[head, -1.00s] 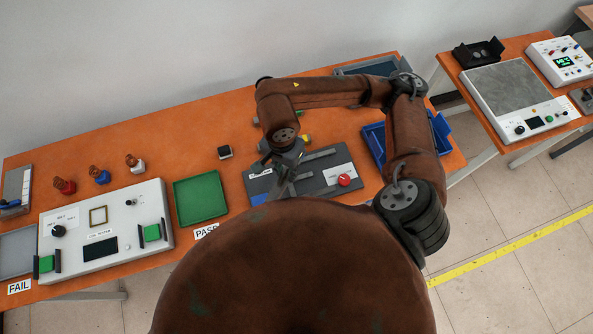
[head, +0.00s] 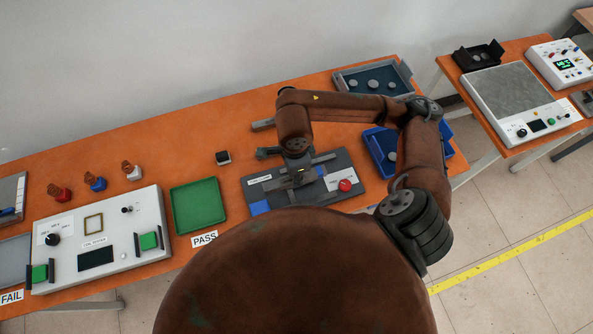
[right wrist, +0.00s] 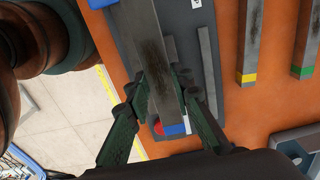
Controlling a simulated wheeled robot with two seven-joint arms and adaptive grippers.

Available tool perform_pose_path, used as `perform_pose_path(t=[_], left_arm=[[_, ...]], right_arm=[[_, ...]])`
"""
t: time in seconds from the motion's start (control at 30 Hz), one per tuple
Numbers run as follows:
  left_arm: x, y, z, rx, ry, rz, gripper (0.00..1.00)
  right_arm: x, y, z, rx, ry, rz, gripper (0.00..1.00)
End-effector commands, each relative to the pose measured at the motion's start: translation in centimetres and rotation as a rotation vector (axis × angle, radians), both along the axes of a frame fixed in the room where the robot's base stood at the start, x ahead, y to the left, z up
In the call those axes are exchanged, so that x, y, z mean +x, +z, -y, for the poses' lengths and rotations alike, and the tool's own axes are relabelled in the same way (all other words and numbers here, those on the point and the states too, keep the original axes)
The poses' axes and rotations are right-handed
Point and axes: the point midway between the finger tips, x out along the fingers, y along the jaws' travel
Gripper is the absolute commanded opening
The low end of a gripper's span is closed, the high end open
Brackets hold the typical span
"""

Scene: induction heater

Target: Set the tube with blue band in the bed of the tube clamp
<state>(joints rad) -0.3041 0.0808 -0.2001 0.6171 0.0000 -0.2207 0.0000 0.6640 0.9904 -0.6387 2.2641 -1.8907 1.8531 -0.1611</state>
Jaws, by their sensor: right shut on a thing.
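The tube with the blue band (right wrist: 150,45) is a long grey square bar, its blue band near the lower end in the right wrist view. My right gripper (right wrist: 162,82) is shut on it, fingers on both sides. In the head view the gripper (head: 299,178) is over the tube clamp (head: 285,195), a dark grey plate with raised bars and a red knob (head: 345,185). The clamp plate (right wrist: 210,50) shows beneath the tube in the right wrist view. The tube runs roughly along the clamp's bars. I cannot tell whether it touches the bed. My left gripper is not in view.
Tubes with a yellow band (right wrist: 247,75) and a green band (right wrist: 303,70) lie beside the clamp. A green tray (head: 200,205) and a coil tester (head: 100,240) are at left. A blue bin (head: 380,155) is at right, a grey-blue tray (head: 345,80) behind.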

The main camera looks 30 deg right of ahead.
Motion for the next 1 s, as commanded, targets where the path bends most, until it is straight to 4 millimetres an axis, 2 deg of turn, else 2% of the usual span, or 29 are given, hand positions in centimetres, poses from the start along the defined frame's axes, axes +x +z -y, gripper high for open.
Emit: perform_pose_path(t=[0.03,0.2,0.33,0.57,0.8,1.0], left_arm=[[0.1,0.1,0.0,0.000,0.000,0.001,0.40],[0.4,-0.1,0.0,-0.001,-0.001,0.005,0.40],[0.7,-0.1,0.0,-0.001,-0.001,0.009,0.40],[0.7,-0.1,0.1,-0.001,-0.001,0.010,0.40],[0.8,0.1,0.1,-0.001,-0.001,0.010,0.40],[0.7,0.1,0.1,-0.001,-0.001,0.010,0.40]], right_arm=[[0.9,-0.5,0.8,-0.001,-0.007,-0.002,0.00],[2.8,-3.6,2.1,0.002,-0.003,-0.003,0.00],[3.7,-4.9,2.7,0.001,0.000,0.000,0.00],[4.4,-6.1,3.3,0.001,0.001,-0.001,0.00],[4.6,-9.2,3.4,0.002,0.001,-0.001,0.00],[4.6,-9.3,3.4,0.002,0.003,0.000,0.00]])
